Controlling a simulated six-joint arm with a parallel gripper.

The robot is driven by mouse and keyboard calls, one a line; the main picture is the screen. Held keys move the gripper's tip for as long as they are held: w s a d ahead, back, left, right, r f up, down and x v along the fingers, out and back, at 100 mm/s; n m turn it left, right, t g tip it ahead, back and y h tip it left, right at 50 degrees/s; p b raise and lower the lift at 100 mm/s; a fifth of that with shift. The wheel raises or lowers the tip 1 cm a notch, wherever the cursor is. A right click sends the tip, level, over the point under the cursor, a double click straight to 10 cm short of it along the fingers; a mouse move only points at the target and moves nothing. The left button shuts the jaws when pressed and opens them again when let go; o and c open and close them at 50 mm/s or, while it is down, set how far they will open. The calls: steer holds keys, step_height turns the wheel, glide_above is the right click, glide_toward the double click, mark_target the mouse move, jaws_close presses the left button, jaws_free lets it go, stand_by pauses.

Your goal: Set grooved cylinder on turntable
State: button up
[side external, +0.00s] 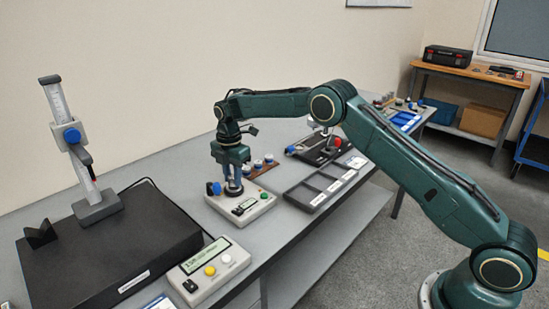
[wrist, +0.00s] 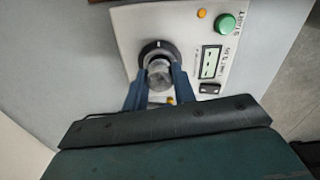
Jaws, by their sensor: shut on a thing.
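My gripper (side external: 233,182) points down over the light-grey instrument box (side external: 258,208) on the bench. In the wrist view its two blue fingers are shut on the grooved cylinder (wrist: 159,77), a short grey metal piece seen from above. The black round turntable (wrist: 155,47) sits on the box top, with its rim showing around and beyond the cylinder. The cylinder is upright over the turntable; I cannot tell whether its base touches it. The grooves are too small to make out.
The box carries a green START button (wrist: 224,25) and a small display (wrist: 211,62). A black plate with a height stand (side external: 97,205) and a readout box (side external: 208,270) stand left. A compartment tray (side external: 318,189) lies right, with a red-knobbed fixture (side external: 334,143) behind.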

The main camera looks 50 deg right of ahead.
steer(key=shift+f, duration=0.55)
stand_by(0.8)
steer(key=o, duration=1.5)
steer(key=shift+c, duration=0.2)
steer(key=shift+r, duration=0.15)
steer(key=shift+r, duration=3.35)
